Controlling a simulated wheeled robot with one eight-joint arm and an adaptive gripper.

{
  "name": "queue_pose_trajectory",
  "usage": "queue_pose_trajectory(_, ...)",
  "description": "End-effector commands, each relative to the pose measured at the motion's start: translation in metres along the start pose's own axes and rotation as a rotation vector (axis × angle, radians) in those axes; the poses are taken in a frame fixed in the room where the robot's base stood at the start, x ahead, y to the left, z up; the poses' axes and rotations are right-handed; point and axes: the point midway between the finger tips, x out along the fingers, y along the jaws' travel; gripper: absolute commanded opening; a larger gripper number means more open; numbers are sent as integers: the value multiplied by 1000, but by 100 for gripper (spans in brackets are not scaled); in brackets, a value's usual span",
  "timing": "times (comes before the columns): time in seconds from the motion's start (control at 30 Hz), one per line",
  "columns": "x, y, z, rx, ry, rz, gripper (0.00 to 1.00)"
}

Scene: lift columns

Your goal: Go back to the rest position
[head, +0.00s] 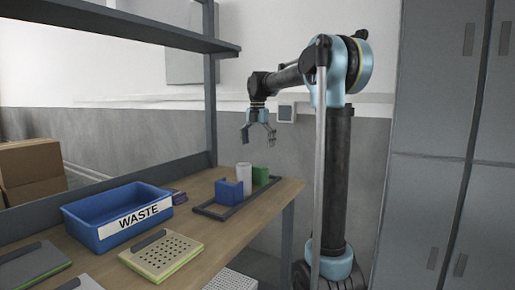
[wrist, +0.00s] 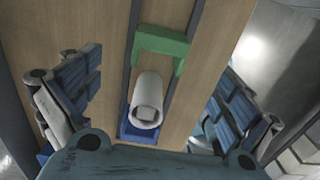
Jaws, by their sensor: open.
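My gripper (head: 259,135) hangs open and empty in the air above the right end of the workbench (head: 212,239). In the wrist view my gripper (wrist: 152,105) shows its two fingers spread wide, one at each side. Below it a white cylinder (head: 244,178) stands between a blue block (head: 229,191) and a green block (head: 260,175) in a dark frame (head: 213,213). The wrist view shows the white cylinder (wrist: 147,98) between the fingers but lower down, apart from them. The green piece (wrist: 162,43) lies beyond it, and the blue piece (wrist: 138,133) is partly hidden.
A blue bin marked WASTE (head: 118,216) stands on the bench, left of the frame. A perforated plate (head: 161,255) lies in front of it. A shelf (head: 140,27) runs above the bench at left. Grey lockers (head: 438,150) stand right of my arm.

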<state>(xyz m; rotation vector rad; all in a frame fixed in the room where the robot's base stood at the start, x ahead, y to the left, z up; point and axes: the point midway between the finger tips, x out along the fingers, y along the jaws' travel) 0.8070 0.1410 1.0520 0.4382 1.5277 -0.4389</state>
Motion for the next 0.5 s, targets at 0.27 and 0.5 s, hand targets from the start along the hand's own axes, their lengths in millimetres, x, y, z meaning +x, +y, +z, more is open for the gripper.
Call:
queue_pose_trajectory(0.27,0,0,0,1,0,0,98)
queue_pose_trajectory(0.5,7,-29,-15,168,-8,9,98)
